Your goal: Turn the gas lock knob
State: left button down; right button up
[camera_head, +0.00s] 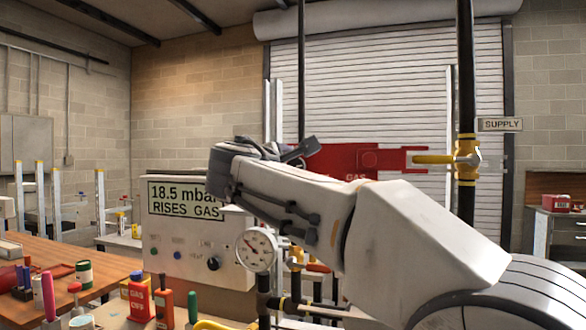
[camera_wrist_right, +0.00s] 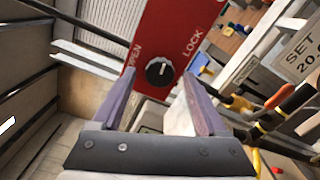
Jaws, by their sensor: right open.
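The gas lock knob (camera_wrist_right: 159,71) is round and black with a white pointer line. It sits on a red plate (camera_wrist_right: 180,35) marked OPEN on the left and LOCK on the right. The pointer stands between the two words. In the right wrist view my right gripper (camera_wrist_right: 160,77) is open, with the knob seen between its fingers. No contact with the knob shows. In the head view the red plate (camera_head: 335,160) is partly behind my right gripper (camera_head: 292,153), and the knob is hidden. My left gripper is not in view.
A yellow lever valve (camera_head: 436,159) on a dark pipe stands right of the red plate. A grey control box (camera_head: 180,258) with a pressure gauge (camera_head: 256,249) stands below left of the gripper. A wooden table (camera_head: 95,255) with bottles and tools is at left.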

jog(key=b+v, duration=0.1)
jog(key=v, duration=0.8)
jog(key=shift+s+b, duration=0.25)
jog(key=shift+b, duration=0.15)
jog(key=shift+a, duration=0.1)
jog(key=s+d+f+m+g+y+p, duration=0.1)
jog(key=s+d+f+g+y+p, duration=0.2)
jog(key=f, duration=0.7)
jog(key=s+f+m+g+p, duration=0.1)
jog(key=s+f+g+p, duration=0.3)
jog(key=f, duration=0.6)
jog(key=s+d+f+m+g+y+p, duration=0.1)
jog(key=s+f+m+g, duration=0.3)
jog(key=s+f, duration=0.4)
jog(key=s+d+f+m+g+y+p, duration=0.2)
jog(key=s+f, duration=0.6)
jog(key=s, duration=0.5)
jog(key=d+m+g+p, duration=0.1)
jog(key=d+m+g, duration=0.1)
jog(key=m+g, duration=0.1)
jog(key=shift+g+y, duration=0.3)
jog(key=shift+g, duration=0.3)
jog(key=shift+s, duration=0.1)
